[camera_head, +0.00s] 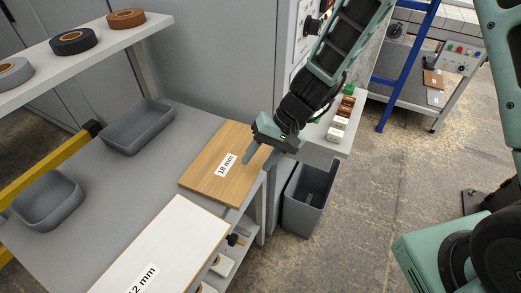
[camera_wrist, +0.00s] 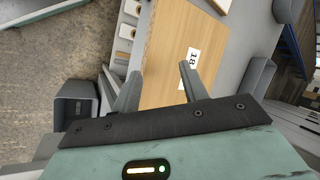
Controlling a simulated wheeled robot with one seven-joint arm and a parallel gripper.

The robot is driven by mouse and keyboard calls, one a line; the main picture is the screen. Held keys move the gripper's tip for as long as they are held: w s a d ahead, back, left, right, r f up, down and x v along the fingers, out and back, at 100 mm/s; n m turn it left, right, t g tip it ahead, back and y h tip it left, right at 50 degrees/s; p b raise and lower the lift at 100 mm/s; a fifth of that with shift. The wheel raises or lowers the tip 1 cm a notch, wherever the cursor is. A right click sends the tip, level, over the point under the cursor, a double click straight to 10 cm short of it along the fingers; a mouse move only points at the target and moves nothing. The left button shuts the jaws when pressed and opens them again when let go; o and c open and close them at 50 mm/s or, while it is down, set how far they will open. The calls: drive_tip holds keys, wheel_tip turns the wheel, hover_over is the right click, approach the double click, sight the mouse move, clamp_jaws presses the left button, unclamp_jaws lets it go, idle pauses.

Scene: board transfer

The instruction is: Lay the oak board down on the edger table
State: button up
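The oak board (camera_head: 225,158), light wood with an "18 mm" label, lies flat on a grey table (camera_head: 182,122) near its right edge. It also shows in the wrist view (camera_wrist: 168,45). My gripper (camera_head: 262,151) is at the board's right end. In the wrist view my gripper (camera_wrist: 170,78) has its two fingers spread apart, one beside the board's edge and one over or beside its face near the label. Nothing shows clamped between them. I cannot tell whether either finger touches the board. Which surface is the edger table is not clear.
A white "12 mm" board (camera_head: 170,245) lies in front of the oak board. Grey trays (camera_head: 138,127) stand at the back left. A shelf (camera_head: 100,45) holds several tape rolls. A grey bin (camera_head: 308,200) stands on the floor. A bench with control buttons (camera_head: 458,52) is far right.

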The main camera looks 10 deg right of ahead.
drive_tip(key=shift+h+p, duration=0.3)
drive_tip(key=shift+p, duration=0.1)
drive_tip(key=shift+d, duration=0.1)
drive_tip(key=shift+w+d+r, duration=0.1)
drive_tip(key=shift+d+r, duration=0.25)
drive_tip(key=shift+d, duration=0.4)
drive_tip(key=shift+w+d+r, duration=0.1)
drive_tip(key=shift+d+r, duration=0.2)
drive_tip(key=shift+d, duration=0.4)
drive_tip(key=o, duration=0.6)
drive_tip(key=shift+c, duration=0.2)
wheel_tip(320, 180, up, 8)
drive_tip(key=d+p, duration=0.1)
drive_tip(key=p, duration=0.4)
drive_tip(key=shift+d+f+p, duration=0.2)
drive_tip(key=shift+p, duration=0.2)
drive_tip(key=shift+w, duration=0.1)
